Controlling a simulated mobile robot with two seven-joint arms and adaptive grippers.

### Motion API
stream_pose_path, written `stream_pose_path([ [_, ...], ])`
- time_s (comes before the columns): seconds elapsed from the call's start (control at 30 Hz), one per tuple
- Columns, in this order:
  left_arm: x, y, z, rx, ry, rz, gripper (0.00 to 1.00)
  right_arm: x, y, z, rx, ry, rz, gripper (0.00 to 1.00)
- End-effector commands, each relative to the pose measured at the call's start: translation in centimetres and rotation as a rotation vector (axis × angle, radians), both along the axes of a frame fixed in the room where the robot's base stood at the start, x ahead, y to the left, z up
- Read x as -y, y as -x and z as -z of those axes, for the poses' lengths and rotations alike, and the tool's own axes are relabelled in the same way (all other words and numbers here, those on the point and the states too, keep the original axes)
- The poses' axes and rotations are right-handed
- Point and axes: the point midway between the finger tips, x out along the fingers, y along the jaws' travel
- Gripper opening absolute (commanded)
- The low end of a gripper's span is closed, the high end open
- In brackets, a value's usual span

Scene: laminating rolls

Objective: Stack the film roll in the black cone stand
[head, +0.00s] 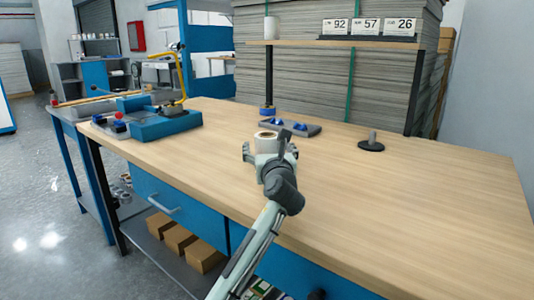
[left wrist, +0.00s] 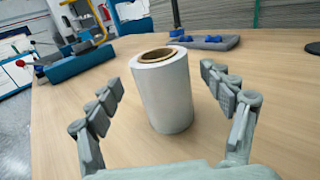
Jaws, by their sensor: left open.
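The white film roll (head: 267,145) stands upright on the wooden table, with a brown core showing at its top. It also shows in the middle of the left wrist view (left wrist: 163,95). My left gripper (head: 270,152) is open, with one finger on each side of the roll; in the left wrist view (left wrist: 160,90) gaps show between the fingers and the roll. The black cone stand (head: 371,145), a dark round base with a grey post, is to the right of the roll and empty. Part of its base shows at the right edge of the left wrist view (left wrist: 314,47). My right gripper is not in view.
A grey tray with blue pieces (head: 290,127) lies just behind the roll. A blue machine (head: 165,122) stands at the table's left end. A shelf (head: 335,43) with number cards spans the back. The table's right and front areas (head: 420,210) are clear.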

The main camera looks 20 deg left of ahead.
Motion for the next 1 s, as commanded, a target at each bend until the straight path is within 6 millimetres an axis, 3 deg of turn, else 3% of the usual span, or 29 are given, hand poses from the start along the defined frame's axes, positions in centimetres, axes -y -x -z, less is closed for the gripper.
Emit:
stream_pose_path([
  [0.2,-1.0,-2.5,0.0,0.000,0.000,0.000,0.81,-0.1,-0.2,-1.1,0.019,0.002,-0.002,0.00],
  [0.47,-1.1,-2.7,0.0,0.000,0.000,0.001,0.81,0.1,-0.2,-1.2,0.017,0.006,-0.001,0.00],
  [1.0,-1.1,-2.6,-0.1,0.002,-0.001,0.001,0.15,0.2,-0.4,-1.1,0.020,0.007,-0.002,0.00],
])
